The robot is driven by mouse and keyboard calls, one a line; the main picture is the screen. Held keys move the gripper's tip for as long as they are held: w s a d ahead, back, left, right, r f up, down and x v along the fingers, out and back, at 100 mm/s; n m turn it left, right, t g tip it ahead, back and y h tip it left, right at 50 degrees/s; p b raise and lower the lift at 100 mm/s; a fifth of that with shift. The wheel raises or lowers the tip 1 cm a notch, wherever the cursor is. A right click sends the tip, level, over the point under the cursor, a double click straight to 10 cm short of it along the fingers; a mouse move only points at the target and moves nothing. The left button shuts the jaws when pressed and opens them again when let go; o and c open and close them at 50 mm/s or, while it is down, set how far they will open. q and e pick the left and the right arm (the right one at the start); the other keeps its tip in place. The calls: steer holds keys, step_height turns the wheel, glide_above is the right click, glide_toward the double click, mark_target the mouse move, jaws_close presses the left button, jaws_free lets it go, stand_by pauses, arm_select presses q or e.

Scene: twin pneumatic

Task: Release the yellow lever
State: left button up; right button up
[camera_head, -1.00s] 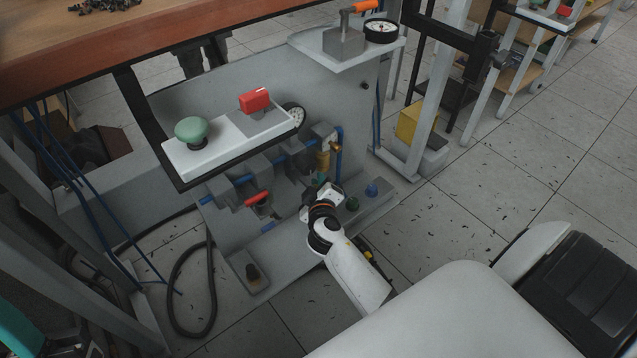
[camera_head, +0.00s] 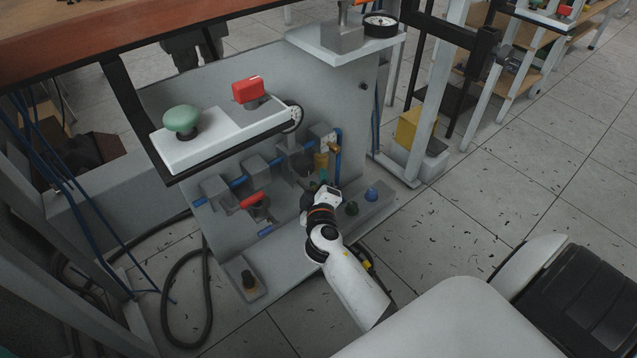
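A small yellow part (camera_head: 321,161), which may be the yellow lever, shows on the pneumatic panel's lower pipe row, beside a blue pipe bend. My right gripper (camera_head: 324,189) is just below it in the picture, at the end of my white arm. The wrist hides most of its fingers, so I cannot tell whether it is open or shut, or whether it touches the yellow part. My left gripper is not in view.
A red handle (camera_head: 253,200) sits on the pipe row to the left. A green mushroom button (camera_head: 181,119) and a red switch (camera_head: 248,89) are on the white shelf above. Blue (camera_head: 372,193) and dark green (camera_head: 352,208) knobs stand close to the right of my gripper.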

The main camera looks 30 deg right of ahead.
steer(key=p+v, duration=0.1)
steer(key=v, duration=1.1)
